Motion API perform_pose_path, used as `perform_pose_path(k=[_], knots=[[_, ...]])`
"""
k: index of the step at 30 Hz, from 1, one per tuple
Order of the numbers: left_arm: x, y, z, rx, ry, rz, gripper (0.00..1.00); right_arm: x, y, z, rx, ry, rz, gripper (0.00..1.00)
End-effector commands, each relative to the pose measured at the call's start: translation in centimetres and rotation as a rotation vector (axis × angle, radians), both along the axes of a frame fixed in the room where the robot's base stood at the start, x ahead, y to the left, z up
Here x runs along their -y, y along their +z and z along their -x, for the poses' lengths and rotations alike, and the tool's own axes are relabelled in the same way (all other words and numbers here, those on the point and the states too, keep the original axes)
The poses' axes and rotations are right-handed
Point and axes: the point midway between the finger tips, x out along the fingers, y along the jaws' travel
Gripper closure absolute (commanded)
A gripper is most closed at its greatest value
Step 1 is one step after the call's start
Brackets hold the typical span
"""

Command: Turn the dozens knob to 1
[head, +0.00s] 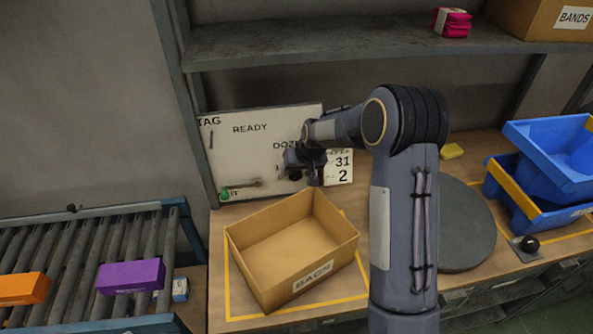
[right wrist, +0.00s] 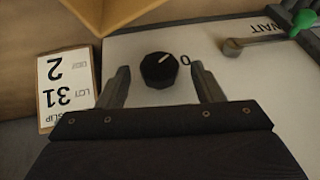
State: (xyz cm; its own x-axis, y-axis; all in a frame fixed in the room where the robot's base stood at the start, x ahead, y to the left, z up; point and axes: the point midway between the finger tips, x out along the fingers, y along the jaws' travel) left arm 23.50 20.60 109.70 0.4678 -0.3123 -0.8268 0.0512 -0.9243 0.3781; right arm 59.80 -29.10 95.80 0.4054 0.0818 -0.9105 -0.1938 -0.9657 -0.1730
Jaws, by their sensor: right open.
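The dozens knob (right wrist: 159,70) is a round black dial with a white pointer mark on the pale panel (head: 245,150). My right gripper (right wrist: 160,76) is open, with one finger on each side of the knob and a visible gap to each. My left gripper is not in view.
A lever with a green end (head: 225,195) is on the panel, left of my gripper. A slip (head: 342,167) reading 31 and 2 is at its right. An open cardboard box (head: 312,278) stands just below. Blue bins (head: 553,150) are at the right, a roller conveyor (head: 60,265) at the left.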

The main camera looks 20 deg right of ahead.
Motion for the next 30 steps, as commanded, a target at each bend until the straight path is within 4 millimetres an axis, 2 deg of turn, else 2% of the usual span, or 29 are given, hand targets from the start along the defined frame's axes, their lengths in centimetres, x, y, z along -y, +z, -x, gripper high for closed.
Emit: perform_pose_path(k=[5, 13, 23, 30], knots=[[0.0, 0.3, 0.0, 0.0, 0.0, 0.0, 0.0, -0.1, -1.2, -0.5, 0.0, 0.0, 0.0, 0.39], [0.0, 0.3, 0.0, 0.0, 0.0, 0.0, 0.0, -0.1, -1.3, -0.6, 0.001, 0.0, 0.0, 0.39], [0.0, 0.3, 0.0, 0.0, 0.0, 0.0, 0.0, -0.1, -1.3, -0.6, 0.001, 0.0, 0.0, 0.82], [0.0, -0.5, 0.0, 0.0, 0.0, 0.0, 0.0, 0.0, -1.6, -0.6, 0.007, -0.001, -0.02, 0.84]])
